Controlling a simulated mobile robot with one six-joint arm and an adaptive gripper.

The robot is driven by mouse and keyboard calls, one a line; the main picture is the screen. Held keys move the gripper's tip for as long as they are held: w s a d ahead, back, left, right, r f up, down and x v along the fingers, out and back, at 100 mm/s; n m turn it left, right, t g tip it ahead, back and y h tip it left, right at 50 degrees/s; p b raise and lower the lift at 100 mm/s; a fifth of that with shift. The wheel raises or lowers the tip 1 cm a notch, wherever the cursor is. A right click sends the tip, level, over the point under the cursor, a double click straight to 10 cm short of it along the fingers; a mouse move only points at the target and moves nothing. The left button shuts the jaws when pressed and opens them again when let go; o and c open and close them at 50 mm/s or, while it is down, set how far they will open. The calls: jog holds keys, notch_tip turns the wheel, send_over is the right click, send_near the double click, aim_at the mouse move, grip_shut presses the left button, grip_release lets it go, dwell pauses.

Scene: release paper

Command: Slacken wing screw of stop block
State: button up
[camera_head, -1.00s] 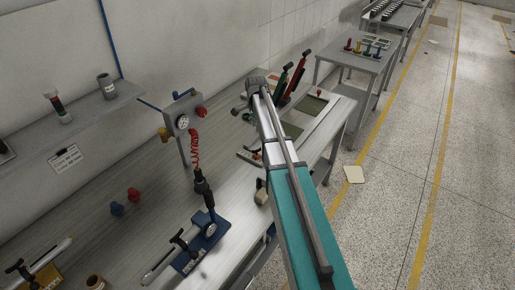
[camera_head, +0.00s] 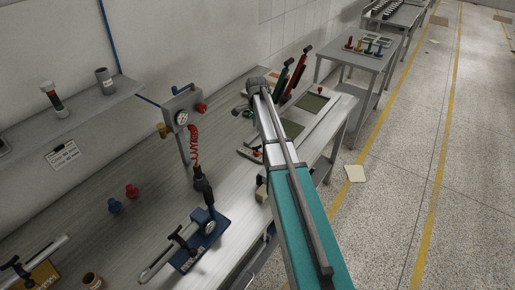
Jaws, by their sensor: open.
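My arm reaches from the lower right over the workbench. My gripper (camera_head: 240,110) shows small and dark at its far end, just left of the wrist, above the bench; it is open and I see nothing held in it. A small flat fixture with a little red part (camera_head: 250,153) lies on the bench left of my arm, partly covered by it. I cannot tell whether it is the stop block. No wing screw can be made out clearly at this size, and my arm hides part of the bench.
A shelf (camera_head: 75,120) hangs on the left wall. The floor at right is mostly clear.

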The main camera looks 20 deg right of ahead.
aim_at(257, 147)
jog(key=shift+f+b, duration=5.4)
jog(key=shift+f, duration=0.25)
grip_shut()
